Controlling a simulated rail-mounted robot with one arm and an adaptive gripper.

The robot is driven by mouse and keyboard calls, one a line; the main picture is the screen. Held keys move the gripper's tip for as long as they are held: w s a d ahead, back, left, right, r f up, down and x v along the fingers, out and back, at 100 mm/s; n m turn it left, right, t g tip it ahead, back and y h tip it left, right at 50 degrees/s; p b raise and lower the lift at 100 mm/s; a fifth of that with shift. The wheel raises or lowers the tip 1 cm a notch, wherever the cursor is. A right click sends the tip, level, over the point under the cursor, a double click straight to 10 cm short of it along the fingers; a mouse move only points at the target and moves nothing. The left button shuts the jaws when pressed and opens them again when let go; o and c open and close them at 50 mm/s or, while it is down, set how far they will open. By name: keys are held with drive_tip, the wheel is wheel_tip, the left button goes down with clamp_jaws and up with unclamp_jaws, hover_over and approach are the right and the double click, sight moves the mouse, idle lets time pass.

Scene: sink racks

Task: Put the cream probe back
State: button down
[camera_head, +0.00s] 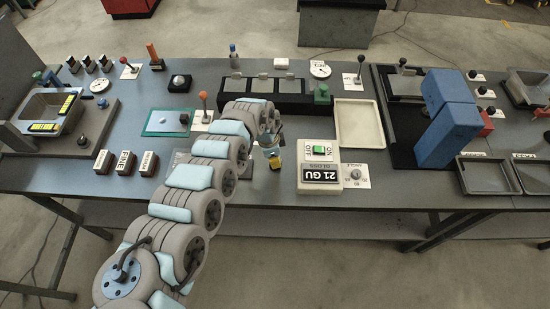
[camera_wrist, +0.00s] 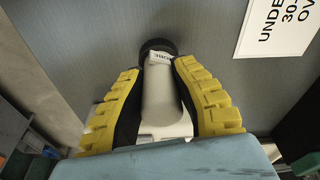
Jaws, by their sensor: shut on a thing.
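The cream probe (camera_wrist: 160,100) is between the yellow-padded fingers of my gripper (camera_wrist: 162,98) in the wrist view. It has a cream cylindrical body, a dark round end (camera_wrist: 157,46) and a small label with dark lettering. The gripper is shut on it. In the head view my gripper (camera_head: 274,157) hangs over the middle of the table, just left of the white meter (camera_head: 320,188) with a green ON/OFF button and a "21 GU" display. The probe cannot be made out clearly there, and my arm hides part of the table.
A cream tray (camera_head: 359,141) lies behind the meter to the right. A black rack (camera_head: 293,103) with a green knob (camera_head: 322,93) stands behind the gripper. Tall blue blocks (camera_head: 447,137) stand at the right. A printed card (camera_wrist: 285,28) lies on the grey surface in the wrist view.

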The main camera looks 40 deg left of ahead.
drive_tip(key=c, duration=1)
unclamp_jaws()
drive_tip(key=r, duration=0.4)
drive_tip(key=s+r, duration=0.1)
drive_tip(key=r, duration=0.3)
drive_tip(key=a+r, duration=0.1)
drive_tip(key=r, duration=0.3)
drive_tip(key=shift+s+a, duration=0.1)
drive_tip(key=shift+s, duration=0.1)
